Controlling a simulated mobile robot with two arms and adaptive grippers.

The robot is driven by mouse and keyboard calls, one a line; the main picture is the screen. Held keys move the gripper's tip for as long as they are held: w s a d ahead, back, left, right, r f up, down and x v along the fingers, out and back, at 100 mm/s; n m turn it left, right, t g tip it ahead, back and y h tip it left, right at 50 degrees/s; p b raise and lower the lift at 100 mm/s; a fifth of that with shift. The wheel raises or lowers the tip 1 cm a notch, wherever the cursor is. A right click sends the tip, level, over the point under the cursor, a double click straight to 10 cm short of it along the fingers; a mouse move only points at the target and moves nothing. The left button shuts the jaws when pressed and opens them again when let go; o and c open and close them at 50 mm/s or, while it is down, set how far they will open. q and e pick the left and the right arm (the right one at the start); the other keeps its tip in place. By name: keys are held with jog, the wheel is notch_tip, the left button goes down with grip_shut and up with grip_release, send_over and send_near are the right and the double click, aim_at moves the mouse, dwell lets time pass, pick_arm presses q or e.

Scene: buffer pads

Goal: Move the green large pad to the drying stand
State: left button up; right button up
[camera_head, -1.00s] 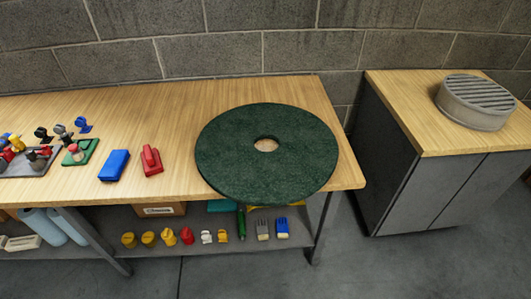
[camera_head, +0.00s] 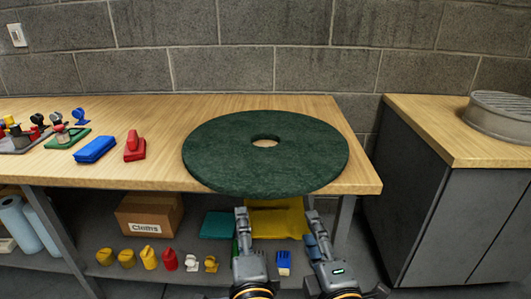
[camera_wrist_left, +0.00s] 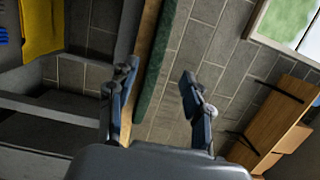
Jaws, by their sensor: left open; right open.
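The large green pad (camera_head: 225,155) is a thick dark disc with a centre hole. It lies flat on the wooden table, its front edge reaching past the table's front edge. In the left wrist view, the pad's edge (camera_wrist_left: 158,65) shows between the open fingers of my left gripper (camera_wrist_left: 157,85), which look clear of it. In the head view, my left gripper (camera_head: 243,222) and my right gripper (camera_head: 314,228) are in front of the pad, both open and empty. A round grey slotted stand (camera_head: 497,122), seemingly the drying stand, sits on the right cabinet, cut off by the frame.
A blue block (camera_head: 95,149), a red tool (camera_head: 135,147) and small coloured tools stand on the table's left. A gap separates the table from the grey cabinet (camera_head: 440,215).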

aim_at(238, 194)
pick_arm(q)
jog(key=x, duration=1.4)
pick_arm(e)
jog(key=x, duration=1.3)
jog(key=shift+w+a, duration=0.1)
jog(key=shift+w, duration=0.3)
pick_arm(q)
grip_shut()
pick_arm(e)
grip_shut()
